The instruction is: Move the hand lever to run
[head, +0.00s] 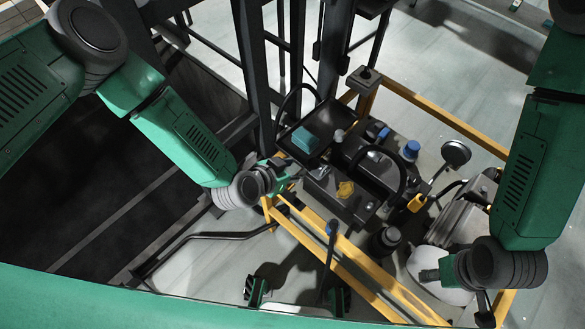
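The machine (345,170) in the middle carries several controls, and I cannot tell for sure which is the hand lever. A thin dark lever with a blue top (331,228) stands at its near side. A yellow knob (345,189) sits on the black box, and a yellow handle (416,203) is at its right. No run marking is readable. My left gripper (288,172) is at the left side of the black box; its fingers are small and partly hidden. My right gripper (432,276) is at the lower right, apart from these controls, its fingers pointing left.
A yellow rail frame (310,236) surrounds the machine. A black steering wheel (383,160), a blue cap (411,149) and a round lamp or mirror (456,153) stand close together. Dark posts (250,60) rise behind my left arm. A grey seat-like block (463,228) is near my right gripper.

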